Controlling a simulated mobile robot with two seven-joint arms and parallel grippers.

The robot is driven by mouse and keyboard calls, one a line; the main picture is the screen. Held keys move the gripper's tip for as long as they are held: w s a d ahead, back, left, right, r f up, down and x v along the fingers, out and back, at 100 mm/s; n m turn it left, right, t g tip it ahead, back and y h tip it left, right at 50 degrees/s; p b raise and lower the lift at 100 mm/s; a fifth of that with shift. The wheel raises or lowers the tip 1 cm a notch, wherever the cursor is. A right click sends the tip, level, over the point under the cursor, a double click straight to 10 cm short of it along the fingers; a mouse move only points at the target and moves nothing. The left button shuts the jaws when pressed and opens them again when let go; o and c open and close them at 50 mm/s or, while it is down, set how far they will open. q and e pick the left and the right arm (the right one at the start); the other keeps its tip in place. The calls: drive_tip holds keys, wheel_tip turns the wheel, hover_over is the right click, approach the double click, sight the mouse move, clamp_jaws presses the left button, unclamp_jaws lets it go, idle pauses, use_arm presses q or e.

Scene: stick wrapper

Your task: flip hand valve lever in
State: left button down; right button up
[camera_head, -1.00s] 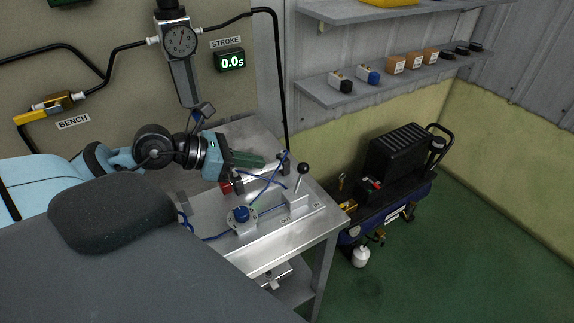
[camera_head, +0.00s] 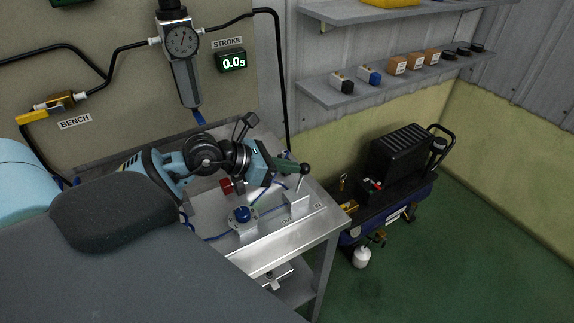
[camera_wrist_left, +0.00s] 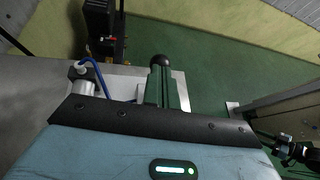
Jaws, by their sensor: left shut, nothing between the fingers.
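The hand valve's lever is a short metal rod with a black ball knob (camera_head: 304,170). It stands on a grey block (camera_head: 297,203) on the steel bench and leans slightly right. Labels OUT and IN lie on the plate at the block's left and right. My left gripper (camera_head: 297,167), with green fingers, is shut and empty, its tips right beside the knob on the left. In the left wrist view the knob (camera_wrist_left: 160,60) shows just beyond the closed fingers (camera_wrist_left: 164,82); I cannot tell whether they touch. My right gripper is not in view.
A blue button (camera_head: 242,214) on a grey mount stands left of the valve, with blue tubing around it. A red part (camera_head: 227,186) sits behind it. A black compressor (camera_head: 398,150) stands on the floor right of the bench. Wall shelves hang behind.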

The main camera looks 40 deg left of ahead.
use_arm(q)
drive_tip(key=shift+w, duration=0.1)
drive_tip(key=shift+w+d+f, duration=0.1)
drive_tip(key=shift+w+d, duration=0.2)
drive_tip(key=shift+w, duration=0.25)
drive_tip(key=shift+s, duration=0.15)
idle(0.4)
drive_tip(key=shift+s+f, duration=0.15)
drive_tip(key=shift+s+a, duration=0.1)
